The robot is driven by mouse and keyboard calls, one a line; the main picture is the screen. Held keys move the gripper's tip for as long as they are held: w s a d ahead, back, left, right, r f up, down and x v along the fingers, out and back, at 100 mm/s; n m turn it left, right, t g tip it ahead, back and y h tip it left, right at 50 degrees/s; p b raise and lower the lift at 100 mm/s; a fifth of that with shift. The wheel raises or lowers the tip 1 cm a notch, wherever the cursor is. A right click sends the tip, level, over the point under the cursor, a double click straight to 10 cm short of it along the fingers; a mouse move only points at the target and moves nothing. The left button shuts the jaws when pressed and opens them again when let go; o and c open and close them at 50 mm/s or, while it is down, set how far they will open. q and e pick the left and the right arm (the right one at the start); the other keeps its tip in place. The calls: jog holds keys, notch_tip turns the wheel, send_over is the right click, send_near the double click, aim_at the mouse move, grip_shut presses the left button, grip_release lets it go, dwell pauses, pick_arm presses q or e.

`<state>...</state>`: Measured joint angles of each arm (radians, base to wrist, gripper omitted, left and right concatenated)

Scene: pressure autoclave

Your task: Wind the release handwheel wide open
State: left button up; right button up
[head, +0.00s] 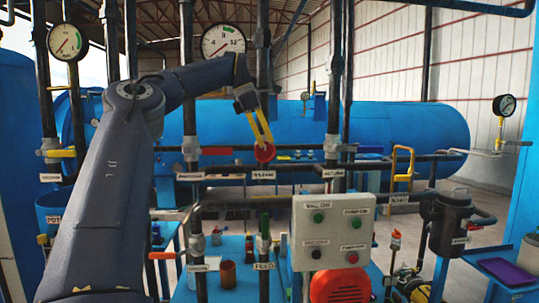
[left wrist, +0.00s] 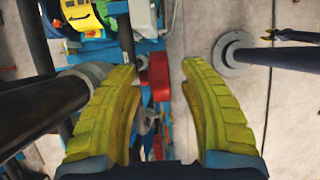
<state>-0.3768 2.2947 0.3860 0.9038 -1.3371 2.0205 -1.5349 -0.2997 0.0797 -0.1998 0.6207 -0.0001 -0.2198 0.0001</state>
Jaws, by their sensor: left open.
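A red handwheel (head: 264,153) sits on the pipework near the middle of the head view, above a small white label too small to read for certain. In the left wrist view the red wheel (left wrist: 160,78) shows nearly edge-on between the fingertips, with room on both sides. My left gripper (head: 263,139) reaches in from above, its yellow fingers pointing down at the wheel. In the left wrist view the gripper (left wrist: 160,70) has its fingers spread apart. Whether a finger touches the wheel I cannot tell. My right gripper is not in view.
Dark vertical pipes (head: 335,90) stand close on both sides of the left gripper. A red lever (head: 216,151) and a yellow lever (head: 61,153) lie to the left. A grey button box (head: 334,232) stands below right. A big blue tank (head: 400,125) lies behind.

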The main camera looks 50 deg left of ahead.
aim_at(272, 160)
pick_arm(q)
jog(key=shift+x, duration=2.35)
jog(key=shift+o, duration=0.3)
jog(key=shift+s+a, duration=0.1)
grip_shut()
